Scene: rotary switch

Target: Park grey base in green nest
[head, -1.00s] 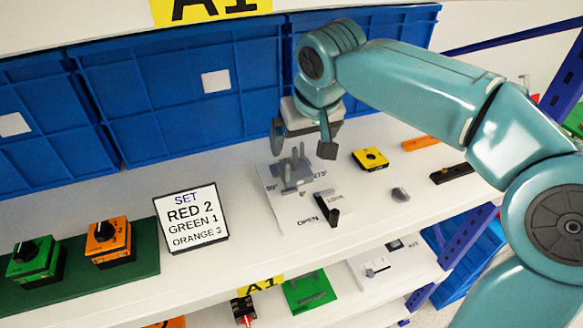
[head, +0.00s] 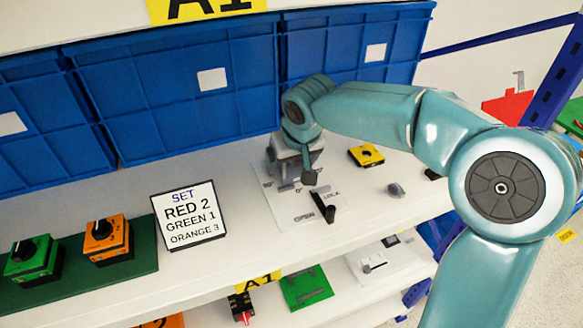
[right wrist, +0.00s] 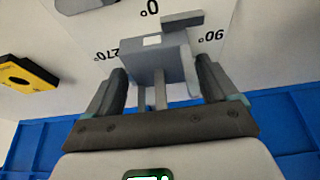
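The grey base (right wrist: 165,62), a block with upright posts, stands on the white dial plate (head: 290,212) marked 0°, 90° and 270°. In the head view it is largely hidden by my right gripper. My right gripper (head: 291,172) is lowered over it. In the right wrist view its fingers (right wrist: 160,82) stand apart on either side of the block, very close to it; firm contact is not clear. A green plate (head: 306,290), possibly the green nest, lies on the lower shelf with a grey bar on it. My left gripper is not in view.
A black handle (head: 323,208) stands on the dial plate's front. A yellow block (head: 366,155) and grey knob (head: 395,190) lie to the right. A sign (head: 189,214) and green and orange switches (head: 105,240) stand left. Blue bins (head: 175,90) close off the back.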

